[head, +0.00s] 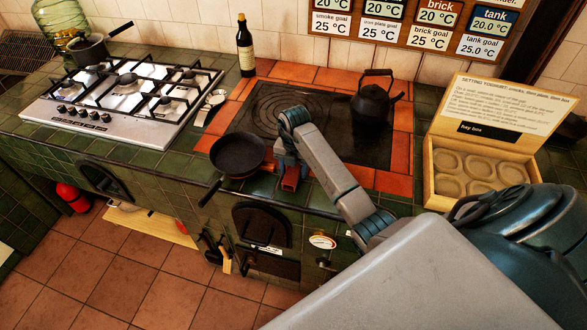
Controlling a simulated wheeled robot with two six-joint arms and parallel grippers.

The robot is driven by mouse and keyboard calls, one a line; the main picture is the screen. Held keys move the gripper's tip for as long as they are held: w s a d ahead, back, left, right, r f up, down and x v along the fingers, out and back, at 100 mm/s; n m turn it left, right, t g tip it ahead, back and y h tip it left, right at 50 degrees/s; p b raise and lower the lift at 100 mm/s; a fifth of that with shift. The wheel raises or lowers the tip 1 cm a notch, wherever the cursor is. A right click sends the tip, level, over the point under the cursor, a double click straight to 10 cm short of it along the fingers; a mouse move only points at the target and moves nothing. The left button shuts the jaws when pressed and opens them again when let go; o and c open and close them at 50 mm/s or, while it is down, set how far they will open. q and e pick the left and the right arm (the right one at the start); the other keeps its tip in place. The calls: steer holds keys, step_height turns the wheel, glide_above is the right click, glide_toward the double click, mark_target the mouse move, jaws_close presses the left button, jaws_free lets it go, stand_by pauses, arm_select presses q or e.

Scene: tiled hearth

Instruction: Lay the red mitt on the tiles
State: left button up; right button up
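My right gripper (291,168) points down over the front edge of the stove top, just right of the black frying pan (238,153). A small red piece, which looks like the red mitt (291,180), shows between and below its fingers, so the gripper seems shut on it. The mitt is small in view and partly hidden by the fingers; I cannot tell whether it touches the tiles. Green tiles (322,197) run along the front edge, and orange tiles (402,150) frame the dark hotplate (335,115). My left gripper is out of view.
A black kettle (374,103) stands on the hotplate's right part. A wine bottle (245,48) stands behind. A gas hob (125,95) with a saucepan (90,48) is at left. A hay box (480,150) stands at right. A red extinguisher (73,197) is on the floor.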

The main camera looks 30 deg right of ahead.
steer(key=shift+o, duration=0.8)
step_height(320, 180, up, 5)
steer(key=shift+w+d+f+b, duration=0.1)
steer(key=shift+w+f+b, duration=0.1)
steer(key=shift+b, duration=0.75)
step_height(320, 180, up, 6)
steer(key=p, duration=0.4)
